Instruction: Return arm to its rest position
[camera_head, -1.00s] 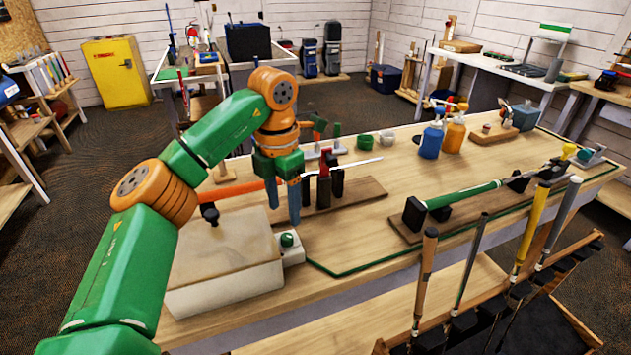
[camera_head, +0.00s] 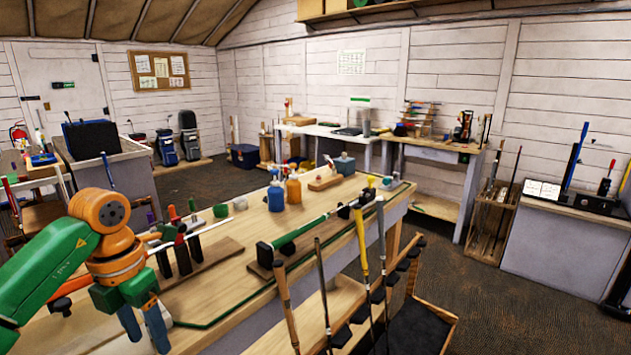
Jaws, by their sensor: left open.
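My left arm comes in from the left in green and orange. Its gripper (camera_head: 143,330) points down with two blue fingers apart, open and empty, above the left part of the workbench (camera_head: 232,290). Just to its right, a wooden block with black upright holders (camera_head: 182,256) carries a light shaft. A club with a green grip (camera_head: 300,231) lies in black clamps along the bench, apart from the gripper. My right gripper is not in view.
Blue (camera_head: 275,196) and orange (camera_head: 294,190) bottles stand at the bench's far side. A rack of several upright clubs (camera_head: 361,240) stands along the near edge. Shelves and a grey cabinet (camera_head: 563,250) stand at the right. Open carpet floor lies between.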

